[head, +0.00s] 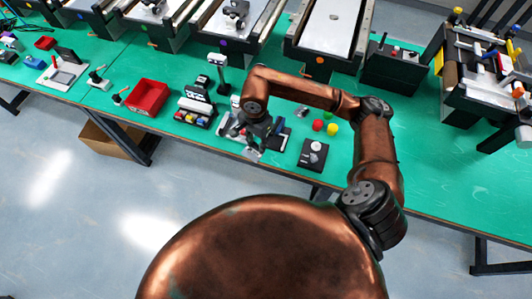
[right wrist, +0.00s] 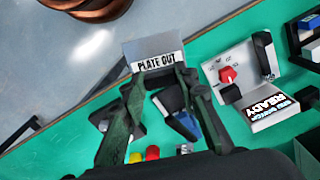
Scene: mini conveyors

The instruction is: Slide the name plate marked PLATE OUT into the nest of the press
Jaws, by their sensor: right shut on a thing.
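The name plate, a grey plate with a white strip reading PLATE OUT, shows in the right wrist view (right wrist: 157,50). My right gripper (right wrist: 160,76) is shut on its lettered edge and holds it near the front edge of the table. In the head view my right gripper (head: 251,146) is low over the front of the green table, with the plate (head: 251,155) at its tips. A dark and blue part (right wrist: 185,122) is partly hidden behind the fingers. I cannot tell whether it belongs to the press or its nest. My left gripper is not in view.
A white unit with a red knob (right wrist: 228,75) and a READY sign (right wrist: 271,113) stand beside the gripper. A black box with a white knob (head: 314,154) and red and yellow buttons (head: 325,127) are close by. A red bin (head: 147,97) is left; conveyors line the back.

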